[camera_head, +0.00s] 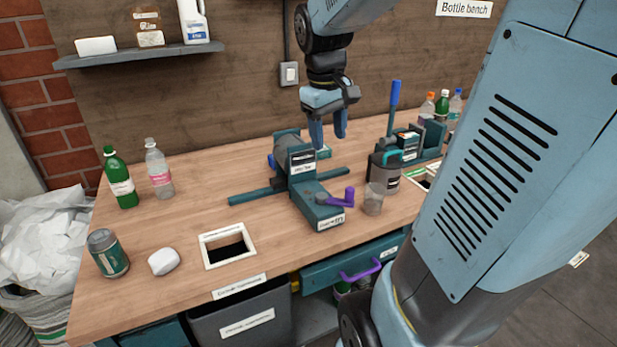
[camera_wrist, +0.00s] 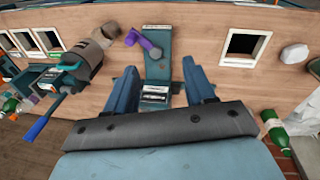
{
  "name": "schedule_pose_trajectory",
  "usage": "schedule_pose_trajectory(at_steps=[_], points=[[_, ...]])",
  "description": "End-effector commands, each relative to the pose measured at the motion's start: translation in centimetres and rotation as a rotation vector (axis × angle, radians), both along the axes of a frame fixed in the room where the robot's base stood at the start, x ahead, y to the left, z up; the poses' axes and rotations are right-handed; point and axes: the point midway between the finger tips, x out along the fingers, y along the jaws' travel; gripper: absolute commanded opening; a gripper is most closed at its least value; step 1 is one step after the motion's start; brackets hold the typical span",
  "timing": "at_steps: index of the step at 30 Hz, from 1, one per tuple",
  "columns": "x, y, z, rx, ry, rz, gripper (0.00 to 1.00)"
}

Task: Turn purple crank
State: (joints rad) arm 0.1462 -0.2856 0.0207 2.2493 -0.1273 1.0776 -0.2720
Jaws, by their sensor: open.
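The purple crank (camera_head: 338,198) sits on the front end of a teal and grey bench machine (camera_head: 322,214) in the head view. In the wrist view the purple crank (camera_wrist: 147,43) lies at the top, left of the machine's teal body (camera_wrist: 158,68). My gripper (camera_head: 328,132) is open and empty above and behind the machine, pointing down. In the wrist view my gripper (camera_wrist: 160,88) has its two fingers on either side of the machine's labelled back part, apart from the crank.
A clear cup (camera_head: 373,199) and a dark grey container (camera_head: 386,170) stand right of the crank. A blue-tipped upright lever (camera_head: 394,105) rises behind them. A square bench opening (camera_head: 228,245), white lump (camera_head: 163,261), can (camera_head: 107,253) and bottles are to the left. A drawer has another purple handle (camera_head: 360,272).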

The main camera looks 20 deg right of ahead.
Motion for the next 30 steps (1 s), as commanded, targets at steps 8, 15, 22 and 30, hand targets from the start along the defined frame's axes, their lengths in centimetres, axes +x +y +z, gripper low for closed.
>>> schedule_pose_trajectory(at_steps=[8,15,22,30], points=[[5.4,-3.5,-3.4,-0.023,0.213,0.081,0.54],[9.0,-6.7,-7.0,-0.014,0.377,0.153,0.54],[10.7,-8.5,-9.1,0.000,0.462,0.193,0.54],[10.5,-9.1,-10.9,0.004,0.480,0.201,0.54]])
